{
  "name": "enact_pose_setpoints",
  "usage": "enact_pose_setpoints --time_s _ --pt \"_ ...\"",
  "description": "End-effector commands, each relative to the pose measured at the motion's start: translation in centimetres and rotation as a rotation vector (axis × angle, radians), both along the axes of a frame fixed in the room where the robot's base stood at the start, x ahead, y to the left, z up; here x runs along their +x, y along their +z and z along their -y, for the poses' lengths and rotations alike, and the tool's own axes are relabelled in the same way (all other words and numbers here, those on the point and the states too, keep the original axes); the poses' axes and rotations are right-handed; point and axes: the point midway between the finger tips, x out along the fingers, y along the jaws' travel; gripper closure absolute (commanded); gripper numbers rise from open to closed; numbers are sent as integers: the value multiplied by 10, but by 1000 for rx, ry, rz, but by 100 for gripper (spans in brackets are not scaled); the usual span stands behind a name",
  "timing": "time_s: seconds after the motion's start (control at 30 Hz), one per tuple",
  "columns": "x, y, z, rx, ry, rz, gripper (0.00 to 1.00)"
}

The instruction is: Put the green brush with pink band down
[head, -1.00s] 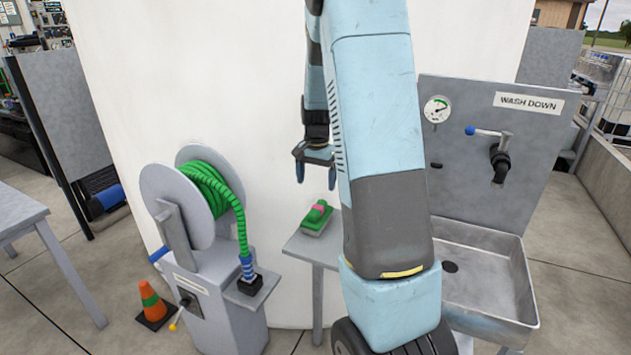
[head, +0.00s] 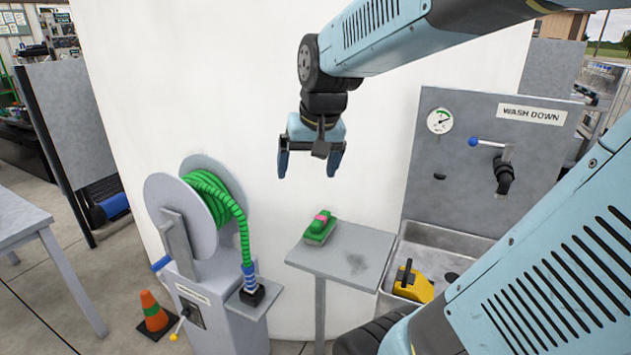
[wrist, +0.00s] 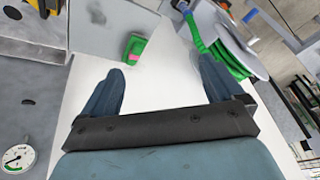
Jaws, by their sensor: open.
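The green brush with pink band (head: 319,228) rests on the left part of a small grey side table (head: 345,262). The brush also shows in the wrist view (wrist: 134,47), beyond my fingers and apart from them. My gripper (head: 309,170) is open and empty, well above the table and the brush, with its fingers pointing down. In the wrist view both fingers of my gripper (wrist: 160,85) are spread apart with nothing between them.
A hose reel (head: 195,225) with green hose stands left of the table. A sink (head: 445,240) under a wash-down panel (head: 480,150) holds a yellow object (head: 412,284). An orange cone (head: 152,308) is on the floor. The table's right part is clear.

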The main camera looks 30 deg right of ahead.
Motion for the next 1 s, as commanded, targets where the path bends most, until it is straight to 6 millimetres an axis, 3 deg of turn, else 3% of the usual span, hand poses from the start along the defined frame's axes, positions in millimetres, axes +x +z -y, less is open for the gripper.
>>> enact_pose_setpoints --time_s 0.2,0.4,1.0 --pt "-52 11 -18 -61 124 80 6" --pt "-81 12 -25 -106 196 123 6" --pt "-88 11 -27 -118 215 133 6"
